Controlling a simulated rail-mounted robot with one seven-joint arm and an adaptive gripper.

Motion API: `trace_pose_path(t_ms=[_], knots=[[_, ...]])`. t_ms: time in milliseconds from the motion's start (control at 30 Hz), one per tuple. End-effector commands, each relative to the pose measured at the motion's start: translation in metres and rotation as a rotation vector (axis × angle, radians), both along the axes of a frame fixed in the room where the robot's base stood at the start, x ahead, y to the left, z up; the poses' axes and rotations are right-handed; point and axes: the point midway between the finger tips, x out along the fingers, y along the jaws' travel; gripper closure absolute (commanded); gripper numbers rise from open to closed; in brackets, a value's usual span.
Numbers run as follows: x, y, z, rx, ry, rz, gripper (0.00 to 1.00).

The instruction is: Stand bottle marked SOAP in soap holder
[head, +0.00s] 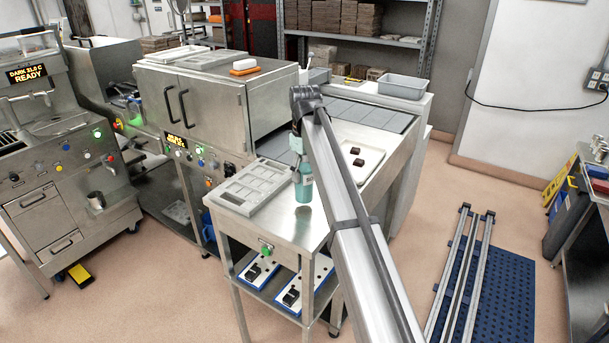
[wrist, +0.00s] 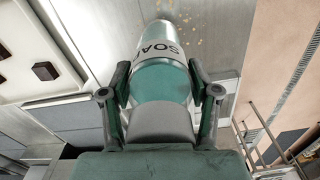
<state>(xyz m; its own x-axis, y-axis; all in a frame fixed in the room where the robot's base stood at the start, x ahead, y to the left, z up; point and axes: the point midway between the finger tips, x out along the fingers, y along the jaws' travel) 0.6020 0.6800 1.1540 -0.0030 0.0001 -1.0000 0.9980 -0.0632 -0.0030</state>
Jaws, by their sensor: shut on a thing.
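The bottle marked SOAP (wrist: 160,82) is teal with a white label and sits between the two fingers of my gripper (wrist: 157,90). In the head view, the teal bottle (head: 304,187) hangs upright below my gripper (head: 299,150), over the steel table (head: 312,228) near its front right corner. I cannot tell whether its base touches the table. The end of my arm hides part of the bottle's top. I cannot make out a soap holder for certain in either view.
A grey mould tray (head: 252,187) lies left of the bottle. A white tray (head: 372,172) with two dark chocolate pieces lies behind right. A steel cabinet (head: 215,105) stands at the back left, with an orange-and-white item (head: 245,67) on top. Brown specks dot the steel surface in the wrist view.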

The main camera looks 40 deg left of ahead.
Motion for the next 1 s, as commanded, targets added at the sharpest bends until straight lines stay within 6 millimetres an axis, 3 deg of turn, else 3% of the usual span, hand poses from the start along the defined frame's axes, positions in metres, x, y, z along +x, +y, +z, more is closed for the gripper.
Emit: trace_pose_path(t_ms=[167, 533, 567, 600, 633, 1000], knots=[[0.000, -0.001, -0.019, 0.000, 0.000, 0.000, 0.90], [0.000, 0.000, -0.023, 0.001, 0.000, 0.000, 0.90], [0.000, 0.000, -0.024, 0.000, 0.000, 0.000, 0.36], [0.000, 0.000, -0.023, 0.000, 0.000, 0.000, 0.21], [0.000, 0.000, -0.023, 0.000, 0.000, 0.000, 0.14], [0.000, 0.000, -0.022, 0.001, 0.000, 0.000, 0.14]])
